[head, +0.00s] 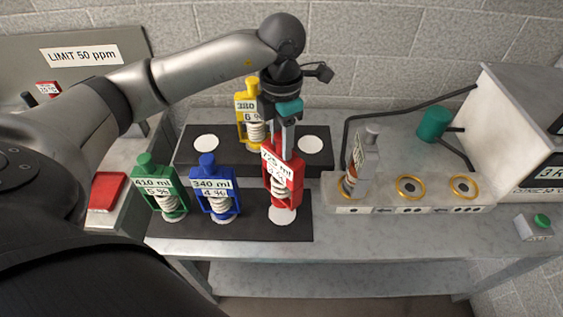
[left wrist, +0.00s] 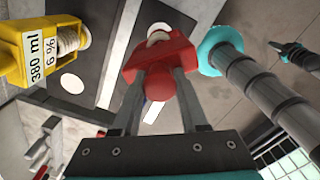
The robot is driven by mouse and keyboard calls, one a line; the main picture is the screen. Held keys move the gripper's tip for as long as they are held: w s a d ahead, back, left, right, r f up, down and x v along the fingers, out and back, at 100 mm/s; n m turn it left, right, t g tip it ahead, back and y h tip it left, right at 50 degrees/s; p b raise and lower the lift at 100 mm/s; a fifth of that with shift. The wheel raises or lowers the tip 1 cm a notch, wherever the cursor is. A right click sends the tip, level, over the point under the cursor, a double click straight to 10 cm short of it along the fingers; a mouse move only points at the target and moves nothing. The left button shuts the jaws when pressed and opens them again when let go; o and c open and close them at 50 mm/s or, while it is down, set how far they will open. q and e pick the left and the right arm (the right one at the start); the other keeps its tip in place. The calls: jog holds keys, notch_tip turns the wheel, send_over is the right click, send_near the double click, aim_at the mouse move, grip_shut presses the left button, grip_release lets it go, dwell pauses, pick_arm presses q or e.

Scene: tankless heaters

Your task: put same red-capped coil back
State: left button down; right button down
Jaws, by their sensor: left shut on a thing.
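The red-capped coil (head: 284,178), a red frame with a white coil and a label, is upright over the front black mat. My left gripper (head: 288,140) is shut on its top. Its lower end overlaps the right white disc (head: 283,216) of that mat; I cannot tell whether it touches. In the left wrist view the red cap (left wrist: 160,85) is between my fingers, with the red frame (left wrist: 155,57) beyond.
Green (head: 160,190) and blue (head: 215,188) coils stand left on the front mat (head: 250,230). A yellow coil (head: 247,112) stands on the rear mat (head: 184,158) between bare discs. A grey coil (head: 363,160) occupies the left socket of a panel (head: 435,203); two gold-ringed sockets are empty.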

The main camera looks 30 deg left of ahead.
aim_at(282, 164)
pick_arm(q)
jog(key=shift+f, duration=3.4)
jog(key=shift+f, duration=0.2)
jog(key=shift+c, duration=2.2)
grip_release()
jog(key=shift+r, duration=0.1)
notch_tip(282, 164, up, 12)
jog(key=shift+r, duration=0.1)
